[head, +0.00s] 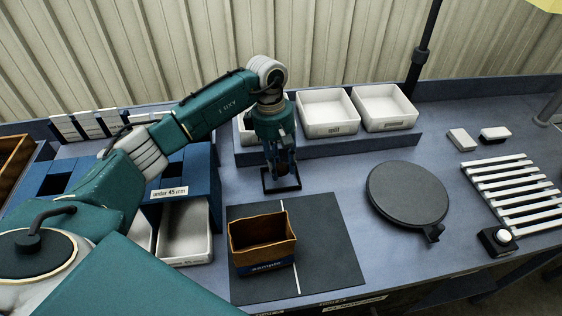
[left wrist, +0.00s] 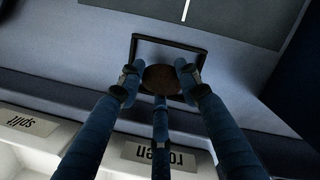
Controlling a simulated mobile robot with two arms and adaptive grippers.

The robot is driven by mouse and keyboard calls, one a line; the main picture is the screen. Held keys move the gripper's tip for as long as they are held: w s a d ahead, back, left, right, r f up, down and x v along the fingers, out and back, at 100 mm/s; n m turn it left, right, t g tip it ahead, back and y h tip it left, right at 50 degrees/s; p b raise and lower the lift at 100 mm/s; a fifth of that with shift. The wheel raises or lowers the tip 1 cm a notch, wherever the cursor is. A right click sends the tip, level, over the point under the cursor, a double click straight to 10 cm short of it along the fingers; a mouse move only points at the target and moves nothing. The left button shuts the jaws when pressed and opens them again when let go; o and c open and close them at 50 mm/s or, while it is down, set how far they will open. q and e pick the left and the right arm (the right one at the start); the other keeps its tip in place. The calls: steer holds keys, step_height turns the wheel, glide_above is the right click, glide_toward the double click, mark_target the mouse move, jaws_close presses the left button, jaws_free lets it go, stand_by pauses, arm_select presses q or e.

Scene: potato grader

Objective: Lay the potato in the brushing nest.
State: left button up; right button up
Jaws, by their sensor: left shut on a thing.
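My left gripper (head: 281,171) points down over the black brushing nest, a small square frame (head: 283,190), in the head view. In the left wrist view its three blue fingers (left wrist: 160,82) are shut around the brown potato (left wrist: 161,79). The nest's black rim (left wrist: 168,38) shows just beyond the potato, which overlaps the frame in that view. I cannot tell whether the potato touches the nest. The fingers mostly hide the potato in the head view. My right gripper is in neither view.
White trays (head: 328,130) stand on a raised ledge behind the nest. An open cardboard box (head: 262,262) sits on the dark mat (head: 330,245) in front. A round black plate (head: 407,192) and a white slatted rack (head: 512,188) are to the right. A blue sizing box (head: 203,180) stands left.

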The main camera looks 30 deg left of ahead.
arm_select(q)
steer(key=o, duration=1.2)
steer(key=shift+o, duration=0.2)
step_height(320, 180, up, 12)
steer(key=a, duration=0.1)
steer(key=shift+a, duration=0.4)
steer(key=shift+w+f, duration=0.1)
